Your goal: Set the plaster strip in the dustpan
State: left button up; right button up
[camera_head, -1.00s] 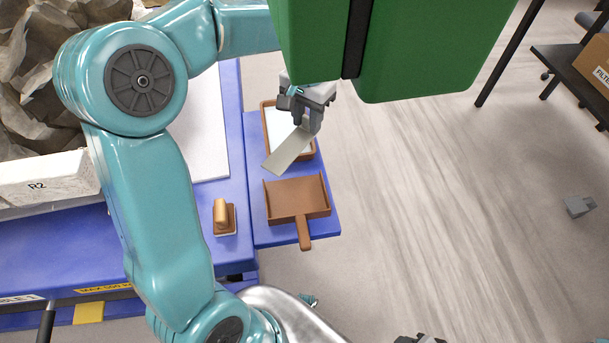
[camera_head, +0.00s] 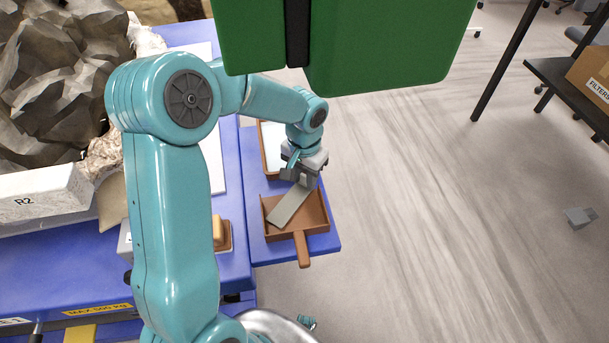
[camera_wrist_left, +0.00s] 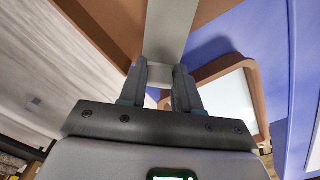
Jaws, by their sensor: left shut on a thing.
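The plaster strip (camera_head: 289,206) is a flat grey-white strip, tilted, with its lower end over the dustpan. The dustpan (camera_head: 313,218) is brown with a short handle toward the front and lies on the blue side shelf. My left gripper (camera_head: 302,181) is shut on the upper end of the strip, over the back edge of the pan. In the left wrist view the strip (camera_wrist_left: 168,30) runs away from between the fingers (camera_wrist_left: 160,85). Whether the strip touches the pan floor I cannot tell. My right gripper is not clearly in view.
A brown-rimmed tray (camera_head: 263,150) with a pale inside stands behind the dustpan, partly hidden by my left arm. A wooden-handled block (camera_head: 220,235) sits to the left on the blue table (camera_head: 70,262). A large rock (camera_head: 60,80) fills the back left.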

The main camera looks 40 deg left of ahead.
pick_arm(q)
jog(key=shift+f, duration=0.2)
jog(key=o, duration=0.7)
